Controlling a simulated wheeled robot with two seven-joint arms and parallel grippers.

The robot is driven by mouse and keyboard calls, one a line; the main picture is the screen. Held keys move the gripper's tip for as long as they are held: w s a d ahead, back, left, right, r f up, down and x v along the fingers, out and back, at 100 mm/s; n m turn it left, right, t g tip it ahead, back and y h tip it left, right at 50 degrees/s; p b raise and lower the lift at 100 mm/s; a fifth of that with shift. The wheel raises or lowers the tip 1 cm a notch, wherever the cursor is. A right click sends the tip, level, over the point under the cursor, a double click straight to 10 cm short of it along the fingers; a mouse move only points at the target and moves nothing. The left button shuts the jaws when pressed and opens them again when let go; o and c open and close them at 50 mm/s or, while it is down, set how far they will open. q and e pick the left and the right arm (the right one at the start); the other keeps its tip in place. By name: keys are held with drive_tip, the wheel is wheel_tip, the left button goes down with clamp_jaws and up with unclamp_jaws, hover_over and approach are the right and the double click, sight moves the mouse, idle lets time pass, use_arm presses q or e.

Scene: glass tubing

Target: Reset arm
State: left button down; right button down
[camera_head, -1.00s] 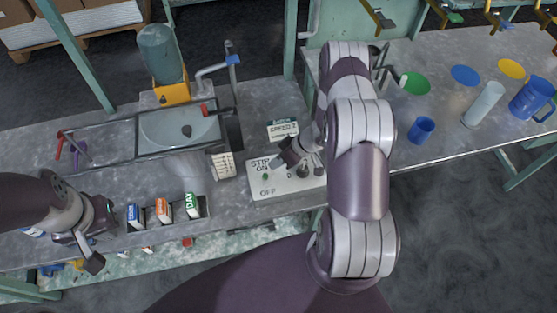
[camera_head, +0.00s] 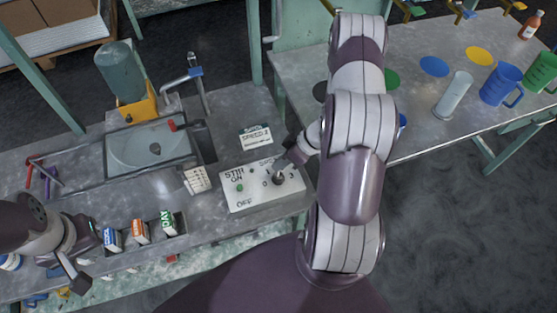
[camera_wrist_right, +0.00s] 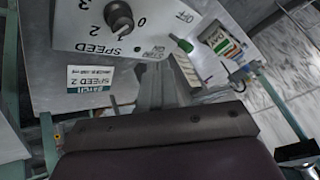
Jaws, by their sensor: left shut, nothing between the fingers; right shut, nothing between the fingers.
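My left gripper (camera_head: 80,279) is shut and empty near the front edge of the bench at the left. My right gripper (camera_head: 287,161) is shut and empty, over the back right part of the white control panel (camera_head: 242,203), close to the dark speed knob (camera_head: 278,179). Whether it touches the knob is unclear. The wrist view shows the panel (camera_wrist_right: 75,30) upside down with its knob (camera_wrist_right: 119,17) and numbers around it. The dark bar of my right gripper (camera_wrist_right: 157,124) fills the lower part there. My right arm hides part of the benches.
A sink-like basin (camera_head: 150,150) and a tank on a yellow base (camera_head: 137,108) stand at the back left. Labelled boxes (camera_head: 140,231) sit in a front slot. A "SPEED 2" card (camera_head: 256,136) lies behind the panel. A clear cylinder (camera_head: 453,96) and blue pitcher (camera_head: 501,85) stand right.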

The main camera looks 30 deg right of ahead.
drive_tip(key=s+d+r+m+g+h, duration=0.3)
drive_tip(key=s+d+r+m+h, duration=0.1)
drive_tip(key=d+h, duration=0.3)
drive_tip(key=s+a+r+m, duration=0.2)
drive_tip(key=a+r, duration=1.5)
drive_tip(key=shift+s+t, duration=0.3)
drive_tip(key=shift+t, duration=0.1)
